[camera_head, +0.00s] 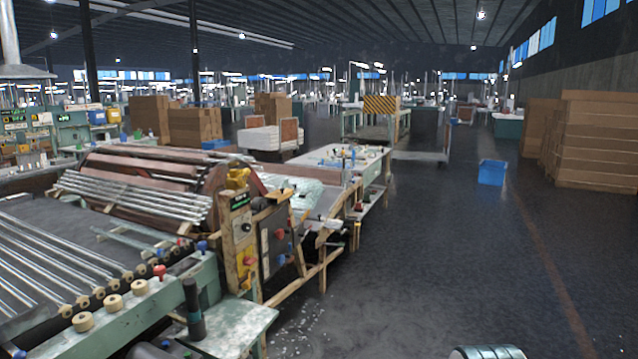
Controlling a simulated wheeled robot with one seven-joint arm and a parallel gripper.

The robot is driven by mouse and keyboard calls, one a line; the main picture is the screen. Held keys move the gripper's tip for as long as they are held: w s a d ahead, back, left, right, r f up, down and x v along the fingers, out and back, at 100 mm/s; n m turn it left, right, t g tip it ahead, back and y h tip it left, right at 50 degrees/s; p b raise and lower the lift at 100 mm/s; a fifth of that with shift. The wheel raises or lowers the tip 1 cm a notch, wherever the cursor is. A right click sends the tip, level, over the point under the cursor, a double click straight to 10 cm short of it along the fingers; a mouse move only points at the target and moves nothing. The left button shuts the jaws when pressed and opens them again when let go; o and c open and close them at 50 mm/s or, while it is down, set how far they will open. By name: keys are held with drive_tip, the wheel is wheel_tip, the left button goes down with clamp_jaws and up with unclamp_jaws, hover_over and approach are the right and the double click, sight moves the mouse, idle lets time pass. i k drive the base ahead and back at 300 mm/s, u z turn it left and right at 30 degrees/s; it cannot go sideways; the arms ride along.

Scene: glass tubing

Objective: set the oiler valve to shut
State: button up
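I cannot tell for certain which part is the oiler valve. A glass tubing machine stands at the left, with a green and yellow-framed control panel (243,228) at its near end. The panel carries a dark round knob and red knobs. A red knob (159,271) and a blue knob (202,246) sit along the machine's green side rail. A dark upright bottle-like thing (194,310) stands by a small pale-green shelf (235,327) at the machine's front. The setting of any valve is too small to read.
Glass tubes (50,255) lie on the machine bed at left. A bench (345,158) with small items stands behind the panel. The dark floor (450,260) at centre and right is clear. A blue bin (492,172) and stacked cartons (598,140) stand farther back.

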sight(242, 185)
drive_tip(key=z, duration=0.65)
drive_tip(key=i, duration=3)
drive_tip(key=u, duration=1.6)
drive_tip(key=i, duration=0.9)
drive_tip(key=u, duration=0.9)
